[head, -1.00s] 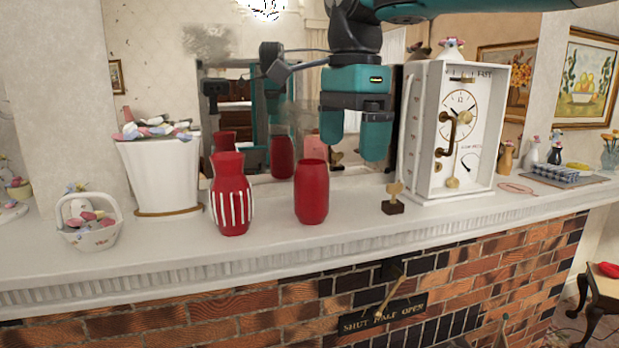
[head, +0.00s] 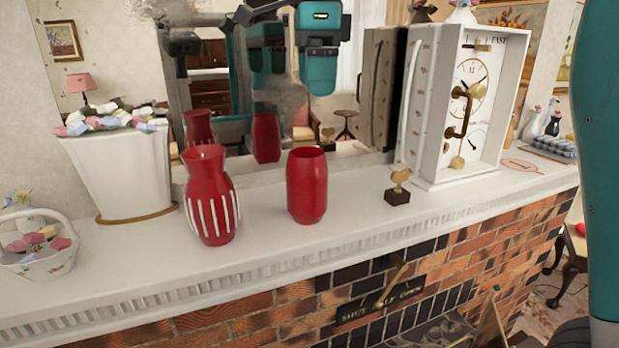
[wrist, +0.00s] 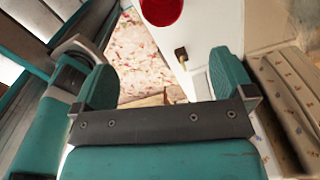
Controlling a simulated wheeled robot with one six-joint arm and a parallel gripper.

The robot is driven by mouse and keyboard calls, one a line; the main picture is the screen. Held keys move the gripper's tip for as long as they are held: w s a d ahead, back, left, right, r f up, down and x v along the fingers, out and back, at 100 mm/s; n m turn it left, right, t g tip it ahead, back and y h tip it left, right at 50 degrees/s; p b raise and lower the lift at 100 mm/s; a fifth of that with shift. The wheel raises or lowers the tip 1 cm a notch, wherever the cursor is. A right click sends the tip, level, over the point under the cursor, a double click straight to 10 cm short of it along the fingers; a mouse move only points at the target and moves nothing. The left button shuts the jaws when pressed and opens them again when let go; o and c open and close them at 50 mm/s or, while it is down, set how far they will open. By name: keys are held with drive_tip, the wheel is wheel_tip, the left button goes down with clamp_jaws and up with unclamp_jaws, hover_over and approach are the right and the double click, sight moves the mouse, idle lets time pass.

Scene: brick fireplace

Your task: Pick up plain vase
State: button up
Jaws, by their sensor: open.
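The plain vase (head: 307,187) is smooth, red and upright on the white mantel. A red vase with white stripes (head: 211,200) stands to its left. My gripper (head: 318,75) is above and behind the plain vase in the head view, apart from it; its top part is cut off. In the wrist view my gripper (wrist: 163,80) has its two teal fingers wide apart with nothing between them. A red round vase (wrist: 160,8), probably the plain one, is cut off at the top of that view, beyond the fingers.
A small heart figure (head: 397,188) and a white clock (head: 455,110) stand right of the plain vase. A white planter (head: 125,175) and a basket (head: 40,260) stand left. A mirror (head: 345,130) is behind. The mantel's front edge is near.

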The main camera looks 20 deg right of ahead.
sight(314, 153)
wheel_tip(314, 153, down, 10)
drive_tip(key=shift+a+f+p, duration=0.1)
drive_tip(key=shift+f+p, duration=0.15)
drive_tip(key=shift+p, duration=0.75)
drive_tip(key=shift+w+a+f+p, duration=0.15)
drive_tip(key=shift+f+p, duration=0.55)
drive_tip(key=shift+f, duration=0.7)
drive_tip(key=shift+w+a+f+p, duration=0.1)
drive_tip(key=shift+f+p, duration=0.55)
drive_tip(key=shift+f, duration=0.7)
drive_tip(key=c, duration=1)
drive_tip(key=shift+r, duration=0.1)
drive_tip(key=shift+c, duration=0.6)
